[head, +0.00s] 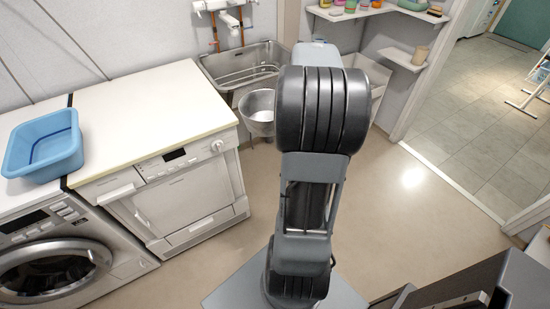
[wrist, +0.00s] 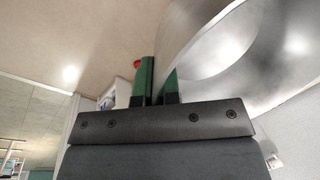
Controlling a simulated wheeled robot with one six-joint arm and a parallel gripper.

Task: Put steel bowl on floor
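The steel bowl (head: 257,108) shows in the head view in front of the sink, left of my arm, apparently off the floor. In the wrist view the bowl (wrist: 240,50) is large and fills the upper right. My gripper (wrist: 160,82) has two green fingers close together, with the bowl's rim running between them. The bowl's wall hides part of the right finger. The gripper looks shut on the rim. In the head view my arm hides the gripper. The beige floor (head: 400,210) is open to the right of my arm.
A metal sink (head: 240,65) stands at the back wall. A white machine (head: 185,190) with a countertop and a washing machine (head: 60,265) stand at left, with a blue basin (head: 45,145) on top. A shelf (head: 405,58) and a doorway are at right.

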